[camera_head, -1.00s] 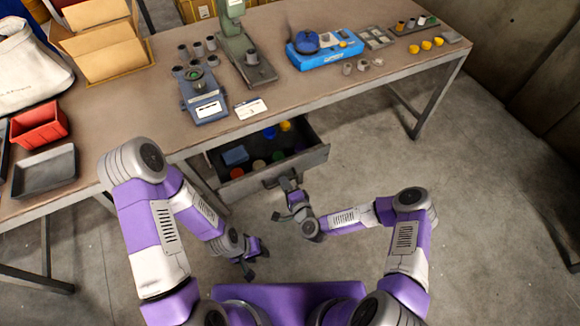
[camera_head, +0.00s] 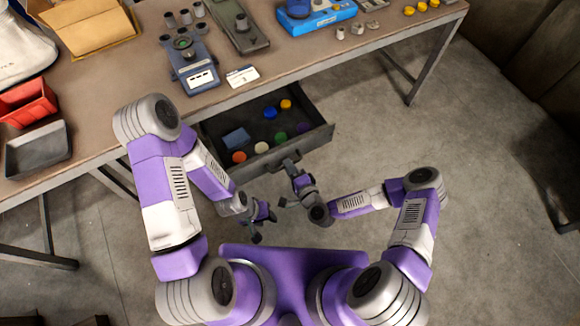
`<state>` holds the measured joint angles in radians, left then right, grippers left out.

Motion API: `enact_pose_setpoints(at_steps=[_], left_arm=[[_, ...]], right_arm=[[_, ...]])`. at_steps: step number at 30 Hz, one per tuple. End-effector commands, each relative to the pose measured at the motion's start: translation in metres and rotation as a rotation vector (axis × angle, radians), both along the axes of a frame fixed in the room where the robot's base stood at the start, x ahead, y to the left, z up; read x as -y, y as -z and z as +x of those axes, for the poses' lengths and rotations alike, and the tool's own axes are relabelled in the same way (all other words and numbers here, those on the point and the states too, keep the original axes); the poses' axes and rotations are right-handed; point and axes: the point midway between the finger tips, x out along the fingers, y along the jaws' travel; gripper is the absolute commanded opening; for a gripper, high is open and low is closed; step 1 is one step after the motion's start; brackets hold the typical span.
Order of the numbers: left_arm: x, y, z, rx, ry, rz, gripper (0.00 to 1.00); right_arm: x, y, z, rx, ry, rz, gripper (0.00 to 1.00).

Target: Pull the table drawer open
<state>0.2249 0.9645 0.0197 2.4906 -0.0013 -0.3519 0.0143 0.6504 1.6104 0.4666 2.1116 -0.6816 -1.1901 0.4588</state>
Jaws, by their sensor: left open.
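The table drawer (camera_head: 318,139) stands pulled out from under the table's front edge, its dark inside showing. Its handle (camera_head: 284,162) is on the front face, partly covered by my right gripper. My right gripper (camera_head: 284,184) is at the handle with its fingers spread; one finger is at or very close to the handle. Whether it touches is hard to tell. My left gripper (camera_head: 265,226) is open and empty, below and left of the handle, clear of the drawer.
The drawer holds a blue block (camera_head: 236,139) and several coloured round pieces. The table (camera_head: 120,88) carries a blue-grey device (camera_head: 190,66), a white card (camera_head: 243,75), a red bin (camera_head: 28,102) and a dark tray (camera_head: 38,150). Floor (camera_head: 490,200) on the right is clear.

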Motion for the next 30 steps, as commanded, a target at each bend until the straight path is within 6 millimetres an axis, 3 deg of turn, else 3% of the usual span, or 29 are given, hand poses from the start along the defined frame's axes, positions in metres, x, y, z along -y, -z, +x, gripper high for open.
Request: enact_pose_setpoints(at_steps=[3,13,24,30], left_arm=[[0.000,0.000,0.000,0.000,0.000,0.000,0.43],[0.000,-0.002,0.000,0.000,0.000,0.000,0.43],[0.000,-0.014,0.000,0.000,0.000,0.000,0.43],[0.000,-0.016,0.000,0.000,0.000,0.000,0.43]], right_arm=[[0.000,0.000,0.000,0.000,0.000,0.000,0.38],[0.002,-0.001,-0.004,-0.001,0.000,0.000,0.38],[0.032,-0.013,-0.051,-0.003,0.001,-0.001,0.38],[0.039,-0.016,-0.063,-0.001,0.001,0.000,0.38]])
